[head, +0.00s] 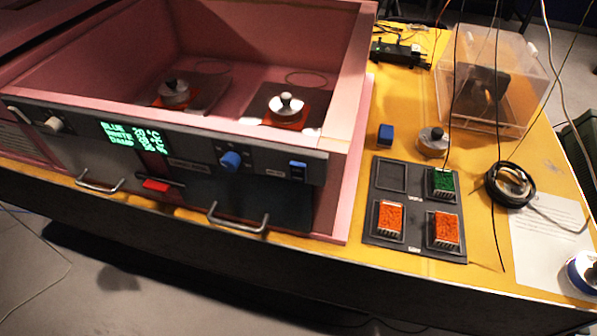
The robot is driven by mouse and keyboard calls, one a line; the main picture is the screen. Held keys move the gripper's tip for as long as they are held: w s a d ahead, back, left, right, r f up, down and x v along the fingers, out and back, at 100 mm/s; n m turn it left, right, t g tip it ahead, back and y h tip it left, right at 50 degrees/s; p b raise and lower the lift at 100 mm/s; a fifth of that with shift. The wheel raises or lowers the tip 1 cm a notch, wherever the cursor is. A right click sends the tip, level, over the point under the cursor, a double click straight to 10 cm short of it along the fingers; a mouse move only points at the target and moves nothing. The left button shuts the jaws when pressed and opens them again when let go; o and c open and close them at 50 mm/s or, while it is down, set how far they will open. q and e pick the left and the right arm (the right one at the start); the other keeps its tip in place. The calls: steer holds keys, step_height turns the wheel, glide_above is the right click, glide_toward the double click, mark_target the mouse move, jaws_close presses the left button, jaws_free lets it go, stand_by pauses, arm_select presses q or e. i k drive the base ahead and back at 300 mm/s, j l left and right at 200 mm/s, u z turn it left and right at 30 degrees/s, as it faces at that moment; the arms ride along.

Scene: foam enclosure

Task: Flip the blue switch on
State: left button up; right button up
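A pink foam enclosure (352,120) with an open top stands on a yellow table. Its dark front panel (190,148) faces me. A small blue switch (298,171) sits near the panel's right end; I cannot tell its position. A round blue knob (230,160) is left of the switch. A lit green display (132,137) shows a BLUE line, a WHITE line and a third line; the figures are hard to read. Neither of my grippers is in view.
Two metal handles (238,222) stick out below the panel, with a red piece (156,185) between them. Lidded metal pieces on red pads (285,112) sit inside the enclosure. A dark tray (376,250) with green and orange blocks, a clear box (520,70) and loose cables lie right.

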mark_target(297, 170)
steer(key=k+j, duration=0.1)
steer(key=j, duration=0.4)
steer(key=k+j, duration=0.1)
steer(key=j, duration=0.4)
steer(key=k+j, duration=0.1)
steer(key=j, duration=0.45)
